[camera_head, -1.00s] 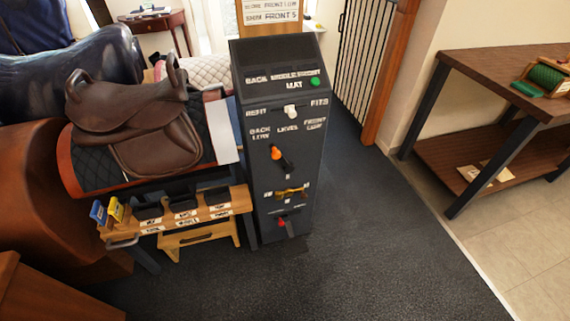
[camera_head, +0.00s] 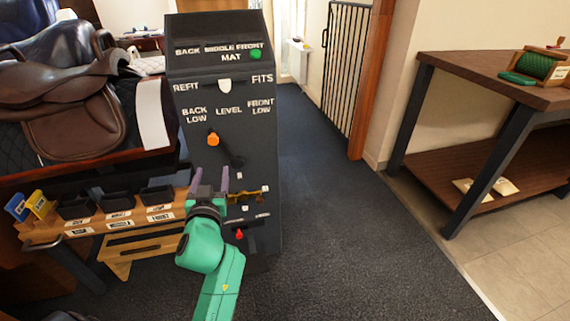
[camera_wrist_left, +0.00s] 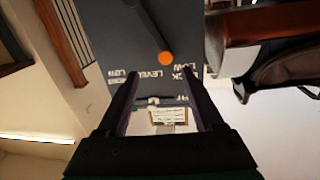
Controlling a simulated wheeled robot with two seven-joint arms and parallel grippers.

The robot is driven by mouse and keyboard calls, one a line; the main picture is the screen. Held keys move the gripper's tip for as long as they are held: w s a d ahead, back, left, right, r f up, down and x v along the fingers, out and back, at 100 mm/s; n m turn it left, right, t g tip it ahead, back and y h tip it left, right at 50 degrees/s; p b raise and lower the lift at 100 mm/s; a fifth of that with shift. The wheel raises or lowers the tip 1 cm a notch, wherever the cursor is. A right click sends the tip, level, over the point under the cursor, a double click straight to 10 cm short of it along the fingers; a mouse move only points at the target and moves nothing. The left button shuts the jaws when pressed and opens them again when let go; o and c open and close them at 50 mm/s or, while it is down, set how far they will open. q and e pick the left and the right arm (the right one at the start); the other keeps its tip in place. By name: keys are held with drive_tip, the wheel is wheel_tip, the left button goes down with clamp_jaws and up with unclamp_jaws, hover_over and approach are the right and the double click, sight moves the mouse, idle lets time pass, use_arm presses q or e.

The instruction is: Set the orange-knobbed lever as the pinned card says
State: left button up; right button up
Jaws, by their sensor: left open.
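The orange-knobbed lever (camera_head: 213,139) is on the front of the dark cabinet (camera_head: 258,190). Its dark arm slants from the lower right up to the knob, which sits below and between the BACK LOW and LEVEL labels. The knob also shows in the left wrist view (camera_wrist_left: 165,58), beyond my fingers. My left gripper (camera_head: 211,180) is open and empty, fingers up, just below the knob in the head view and apart from it. A small card (camera_wrist_left: 168,115) shows between the fingers in the wrist view; its text is too small to read.
A green knob (camera_head: 256,54) sits at FRONT on the MAT slot. A white knob (camera_head: 225,85) is between REFIT and FITS. A brass piece (camera_head: 250,194) and a red knob (camera_head: 239,234) are lower. A wooden tray (camera_head: 130,214) stands left; open floor lies right.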

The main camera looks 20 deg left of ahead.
sight(213, 143)
use_arm(q)
drive_tip(key=x, duration=0.4)
drive_tip(key=r+x, duration=0.1)
drive_tip(key=x, duration=0.4)
drive_tip(key=a+x, duration=0.1)
drive_tip(key=x, duration=0.4)
drive_tip(key=shift+r, duration=0.35)
clamp_jaws()
drive_tip(key=shift+f, duration=0.1)
idle(0.4)
